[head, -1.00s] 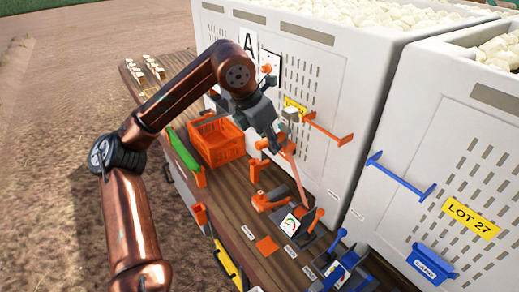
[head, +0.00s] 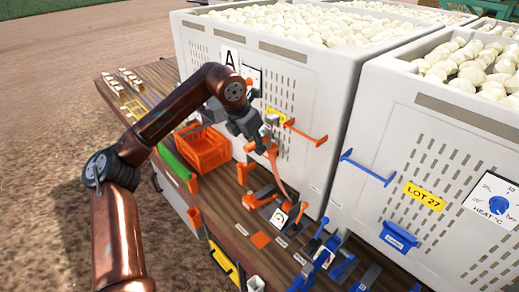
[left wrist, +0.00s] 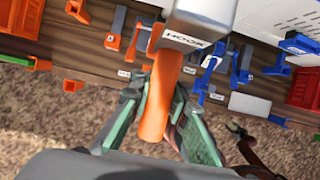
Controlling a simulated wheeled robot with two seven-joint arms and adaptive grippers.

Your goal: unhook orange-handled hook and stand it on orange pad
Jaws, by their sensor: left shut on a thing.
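My left gripper (head: 262,146) is shut on the orange handle (left wrist: 160,95) of the hook, above the bench beside the first white bin. In the left wrist view its two green-grey fingers lie on either side of the handle. A pale block (left wrist: 195,32) marked HOOK is at the handle's upper end. In the head view a thin pinkish-orange strip shows below the gripper; I cannot tell whether it belongs to the hook. The orange pad (head: 260,240) is a flat square on the bench's near edge, below the gripper and apart from it. My right gripper seems to show small in the left wrist view (left wrist: 237,130).
An orange crate (head: 203,150) stands on the wooden bench (head: 233,215) left of the gripper. An orange rail (head: 306,133) and a blue rail (head: 368,170) stick out from the bins. A gauge (head: 279,217) and orange and blue fixtures crowd the bench near the pad.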

